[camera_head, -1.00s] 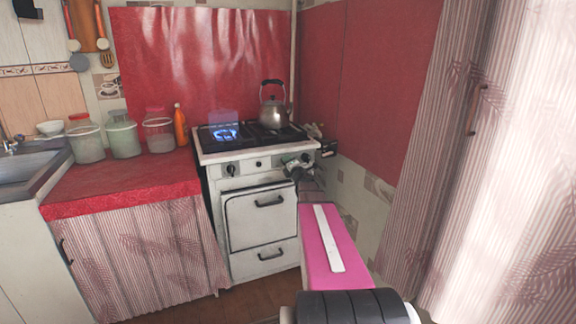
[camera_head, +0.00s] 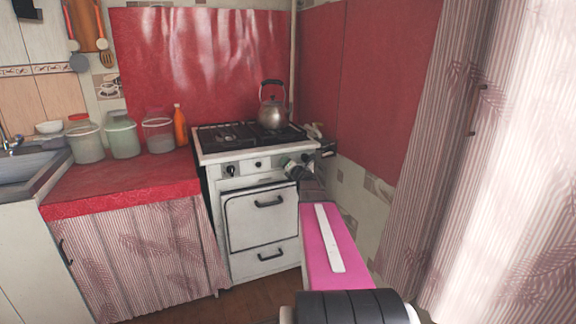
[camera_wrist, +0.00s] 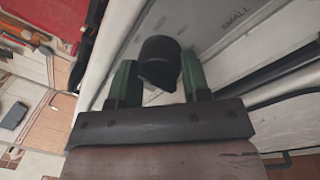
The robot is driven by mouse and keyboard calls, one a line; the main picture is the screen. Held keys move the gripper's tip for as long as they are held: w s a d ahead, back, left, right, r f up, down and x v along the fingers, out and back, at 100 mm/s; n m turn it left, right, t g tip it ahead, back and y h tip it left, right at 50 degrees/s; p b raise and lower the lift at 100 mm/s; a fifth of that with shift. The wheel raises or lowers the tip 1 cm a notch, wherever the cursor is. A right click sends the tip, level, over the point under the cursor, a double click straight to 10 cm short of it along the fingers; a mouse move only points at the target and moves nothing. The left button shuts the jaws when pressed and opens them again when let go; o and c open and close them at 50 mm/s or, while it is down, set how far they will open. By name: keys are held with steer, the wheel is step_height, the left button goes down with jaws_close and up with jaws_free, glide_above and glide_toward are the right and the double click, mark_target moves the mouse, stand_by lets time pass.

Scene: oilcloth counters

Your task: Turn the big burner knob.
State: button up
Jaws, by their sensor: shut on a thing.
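The white stove (camera_head: 262,221) stands in the corner, with black knobs on its front panel. In the wrist view a black knob (camera_wrist: 161,58) sits between the green fingers of my gripper (camera_wrist: 160,80), which is shut on it. The panel beside this knob carries the printed word "SMALL" (camera_wrist: 235,17). In the head view my gripper (camera_head: 298,166) is at the right part of the front panel and hides the knob it holds. A left knob (camera_head: 231,170) and a small middle knob (camera_head: 258,164) are clear of it. No flame shows on the burners.
A metal kettle (camera_head: 272,114) stands at the back right of the stove top. A red counter (camera_head: 120,182) with jars and an orange bottle (camera_head: 180,125) adjoins on the left. The oven door handle (camera_head: 268,203) sticks out below. A curtain (camera_head: 530,170) hangs close on the right.

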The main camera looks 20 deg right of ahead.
steer(key=o, duration=0.9)
steer(key=s, duration=0.7)
steer(key=s+d, duration=0.1)
steer(key=s, duration=0.2)
steer(key=shift+s+f, duration=0.4)
